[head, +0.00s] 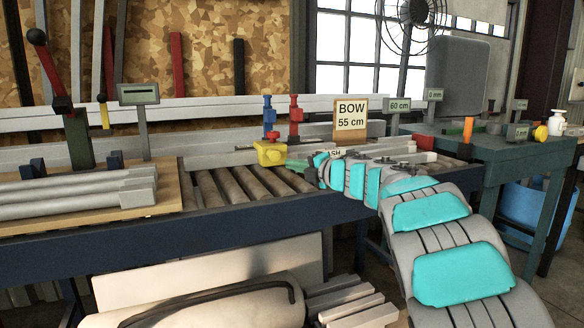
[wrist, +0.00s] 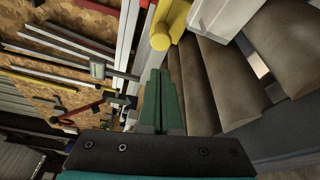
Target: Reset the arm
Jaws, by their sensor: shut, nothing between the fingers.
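My arm, grey with teal pads, reaches from the lower right of the head view to the roller table. My gripper (head: 290,166) is above the rollers, just right of a yellow block (head: 270,153). In the wrist view the green fingers of my gripper (wrist: 158,74) are together, with nothing between them. The yellow block (wrist: 171,24) shows beyond the fingertips there. I cannot tell whether the fingers touch it.
Rollers (head: 228,187) lie under my gripper. Blue (head: 269,117) and red (head: 295,117) clamps stand behind. A sign reading "BOW 55 cm" (head: 350,118) stands behind my wrist. Grey bars (head: 85,195) lie on the left bench. A green table (head: 510,147) is at right.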

